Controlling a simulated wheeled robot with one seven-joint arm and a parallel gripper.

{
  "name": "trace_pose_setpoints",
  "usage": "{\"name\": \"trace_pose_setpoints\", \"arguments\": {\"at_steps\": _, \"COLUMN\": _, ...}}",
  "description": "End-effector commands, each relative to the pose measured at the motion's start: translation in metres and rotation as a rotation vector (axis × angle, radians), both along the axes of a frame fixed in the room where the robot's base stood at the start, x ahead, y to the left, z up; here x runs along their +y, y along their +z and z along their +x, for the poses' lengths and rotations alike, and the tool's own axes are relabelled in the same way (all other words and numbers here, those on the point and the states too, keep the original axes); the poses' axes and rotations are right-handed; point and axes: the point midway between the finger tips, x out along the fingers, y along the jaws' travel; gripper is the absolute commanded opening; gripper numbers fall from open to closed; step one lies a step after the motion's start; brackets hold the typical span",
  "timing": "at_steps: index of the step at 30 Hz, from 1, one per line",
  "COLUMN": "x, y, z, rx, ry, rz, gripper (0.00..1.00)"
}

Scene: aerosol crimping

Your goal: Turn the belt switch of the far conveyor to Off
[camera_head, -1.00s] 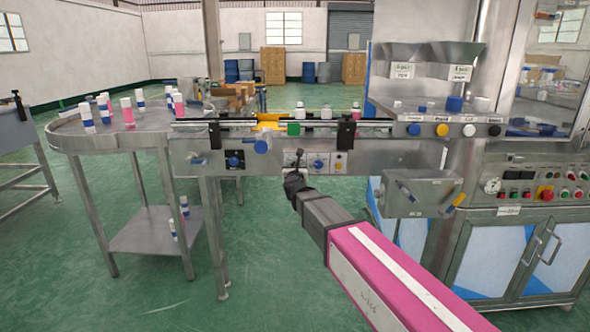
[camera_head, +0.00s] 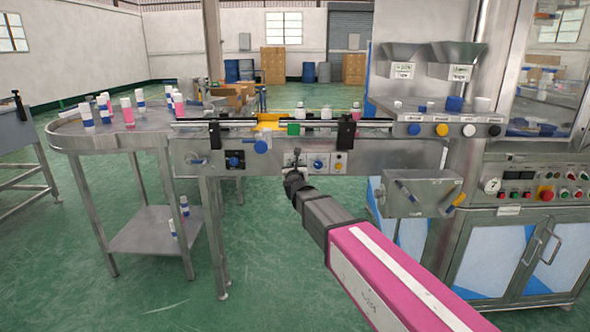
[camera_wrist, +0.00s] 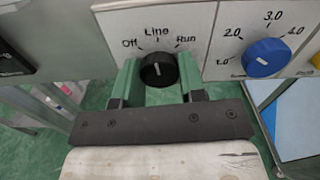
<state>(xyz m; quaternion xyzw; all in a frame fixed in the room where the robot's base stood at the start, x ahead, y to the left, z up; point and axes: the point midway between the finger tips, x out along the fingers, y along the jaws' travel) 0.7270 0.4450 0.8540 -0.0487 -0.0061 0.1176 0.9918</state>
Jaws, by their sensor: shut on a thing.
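The belt switch (camera_wrist: 158,70) is a round black knob on a white plate marked Off, Line and Run. Its white mark points up, about at Line. My gripper (camera_wrist: 157,75) has one green finger on each side of the knob and is shut on it. In the head view my gripper (camera_head: 294,165) reaches the front panel of the conveyor (camera_head: 200,160) and covers the knob.
A blue speed dial (camera_wrist: 265,57) marked with numbers sits just right of the switch. A black-plated blue switch (camera_head: 234,160) is further left on the conveyor. A steel box with handles (camera_head: 425,192) hangs to the right. A round table (camera_head: 65,130) with cans stands at the left.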

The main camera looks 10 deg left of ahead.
Motion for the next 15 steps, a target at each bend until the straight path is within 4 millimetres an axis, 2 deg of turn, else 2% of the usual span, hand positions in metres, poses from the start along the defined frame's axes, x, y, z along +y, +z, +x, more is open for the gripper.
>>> {"name": "trace_pose_setpoints", "arguments": {"at_steps": 15, "x": -0.0003, "y": -0.0005, "z": -0.0001, "rx": -0.101, "ry": 0.001, "rz": -0.425, "gripper": 0.14}}
